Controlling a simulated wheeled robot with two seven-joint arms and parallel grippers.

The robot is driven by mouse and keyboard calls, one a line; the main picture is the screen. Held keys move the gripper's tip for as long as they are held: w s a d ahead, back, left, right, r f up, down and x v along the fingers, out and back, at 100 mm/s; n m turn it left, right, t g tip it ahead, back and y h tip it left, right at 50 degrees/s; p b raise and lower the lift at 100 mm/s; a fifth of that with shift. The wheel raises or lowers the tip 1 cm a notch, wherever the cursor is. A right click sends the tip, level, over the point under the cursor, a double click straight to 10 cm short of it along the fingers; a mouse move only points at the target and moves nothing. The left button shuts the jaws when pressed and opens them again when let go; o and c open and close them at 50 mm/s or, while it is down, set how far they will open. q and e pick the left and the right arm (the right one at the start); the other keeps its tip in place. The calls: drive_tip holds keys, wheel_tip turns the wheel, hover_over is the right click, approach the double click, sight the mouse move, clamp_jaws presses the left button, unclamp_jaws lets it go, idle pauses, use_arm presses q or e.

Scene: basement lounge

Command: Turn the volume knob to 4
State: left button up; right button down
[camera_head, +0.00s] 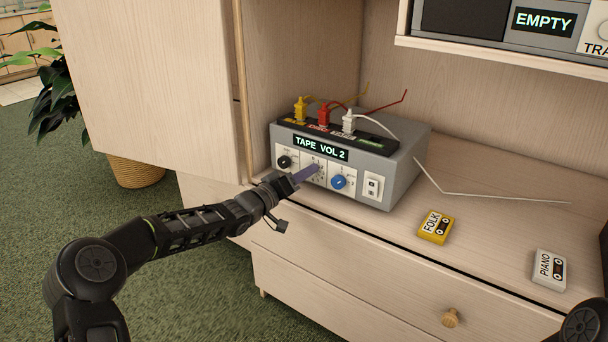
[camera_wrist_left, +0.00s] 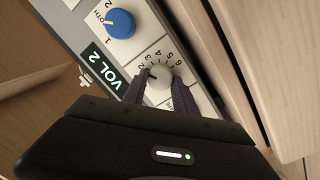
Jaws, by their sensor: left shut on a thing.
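A grey amplifier (camera_head: 404,165) stands on the cabinet shelf, and its display (camera_head: 321,148) reads "TAPE VOL 2". My left gripper (camera_head: 311,172) reaches its front from the left and is shut on the volume knob, the middle dial, which the fingers mostly hide in the head view. In the left wrist view the pale volume knob (camera_wrist_left: 158,73) sits between the two dark fingers, with numbers printed around it. The display (camera_wrist_left: 108,72) there shows "VOL 2". My right gripper is not in view; only part of that arm shows at the bottom right corner.
A blue knob (camera_head: 338,182) is right of the volume dial, a black knob (camera_head: 284,162) left. A switch panel (camera_head: 373,186) is further right. Yellow, red and white plugs stand on top. A yellow FOLK cassette (camera_head: 436,227) and a PIANO cassette (camera_head: 549,270) lie on the shelf.

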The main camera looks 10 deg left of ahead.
use_arm(q)
clamp_jaws()
drive_tip(key=shift+m, duration=0.4)
drive_tip(key=shift+d+r+m+p, duration=0.1)
drive_tip(key=shift+m+p, duration=0.5)
drive_tip(key=shift+m, duration=1.5)
drive_tip(key=m, duration=0.2)
drive_tip(key=shift+s+d+m, duration=0.1)
drive_tip(key=shift+m, duration=0.2)
drive_tip(key=shift+m+y+b, duration=0.4)
drive_tip(key=shift+m+b, duration=0.5)
drive_tip(key=shift+m, duration=1)
drive_tip(key=o, duration=1.1)
unclamp_jaws()
